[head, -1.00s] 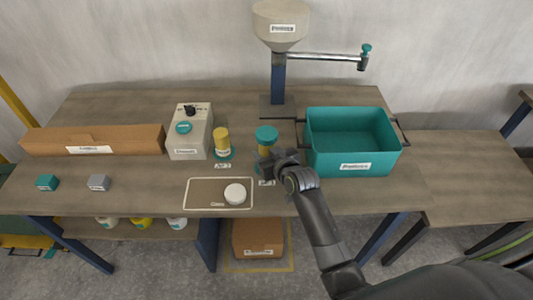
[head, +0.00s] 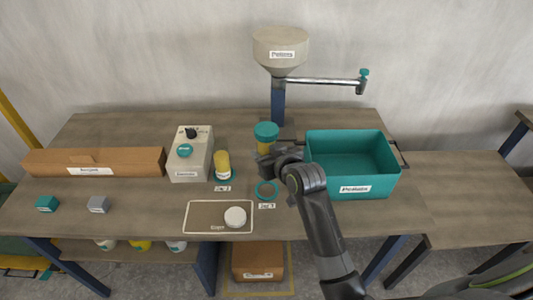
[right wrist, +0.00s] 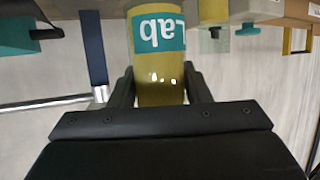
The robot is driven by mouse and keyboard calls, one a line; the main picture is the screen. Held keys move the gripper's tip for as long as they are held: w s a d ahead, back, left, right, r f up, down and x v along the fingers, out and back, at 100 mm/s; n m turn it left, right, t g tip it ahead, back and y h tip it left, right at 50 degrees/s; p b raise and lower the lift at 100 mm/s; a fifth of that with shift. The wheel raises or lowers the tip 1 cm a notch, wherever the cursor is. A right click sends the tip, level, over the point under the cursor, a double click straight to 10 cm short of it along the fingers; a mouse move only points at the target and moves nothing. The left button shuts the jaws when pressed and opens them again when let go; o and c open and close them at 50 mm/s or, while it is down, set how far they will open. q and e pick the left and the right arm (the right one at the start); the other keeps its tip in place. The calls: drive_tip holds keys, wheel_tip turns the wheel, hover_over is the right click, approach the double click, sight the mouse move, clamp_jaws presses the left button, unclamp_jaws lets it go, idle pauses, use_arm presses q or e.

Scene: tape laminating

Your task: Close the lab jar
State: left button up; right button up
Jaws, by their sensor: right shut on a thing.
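In the right wrist view, the jar (right wrist: 158,82) sits between the fingers, with a teal label reading "Lab" upside down. The jar is held above the table, behind an empty teal ring (head: 266,190). A white round lid-like disc (head: 235,216) lies on the right part of a brown outlined mat (head: 203,214). A second yellow jar (head: 222,162) with a white label stands at another teal ring, left of the held jar. My left gripper is out of view.
A beige box with a knob (head: 190,160) stands left of the second jar. A teal bin (head: 352,189) is close on the right of my gripper. A hopper on a post (head: 278,105) stands behind, with a side arm. The front right of the table is clear.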

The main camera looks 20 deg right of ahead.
sight(264, 124)
drive_tip(key=c, duration=0.8)
drive_tip(key=shift+h, duration=0.5)
drive_tip(key=r, duration=0.3)
drive_tip(key=s+r, duration=0.1)
drive_tip(key=r, duration=0.2)
drive_tip(key=s+r, duration=0.1)
drive_tip(key=r, duration=0.3)
drive_tip(key=shift+d, duration=0.25)
drive_tip(key=s+r, duration=0.2)
drive_tip(key=s+d+r+m+h, duration=0.1)
drive_tip(key=s+r, duration=0.1)
drive_tip(key=r, duration=0.1)
drive_tip(key=s+d+r+m, duration=0.1)
drive_tip(key=s+r, duration=0.1)
drive_tip(key=r, duration=0.1)
drive_tip(key=shift+s+r+h, duration=0.2)
drive_tip(key=shift+s+h, duration=0.1)
drive_tip(key=shift+s, duration=0.05)
drive_tip(key=s+a+f+n+g+y, duration=0.2)
drive_tip(key=a+f+n+g+y, duration=0.2)
drive_tip(key=a+f+n, duration=0.1)
drive_tip(key=s+a+f+n+g+y, duration=0.2)
drive_tip(key=a+f+n+g+y, duration=0.2)
drive_tip(key=f, duration=0.4)
drive_tip(key=s+a+f+n+g+y, duration=0.3)
drive_tip(key=a+f+n+g+y, duration=0.1)
drive_tip(key=f+n, duration=0.3)
drive_tip(key=shift+a+n+y, duration=0.5)
drive_tip(key=shift+a+y, duration=0.3)
drive_tip(key=shift+a, duration=0.05)
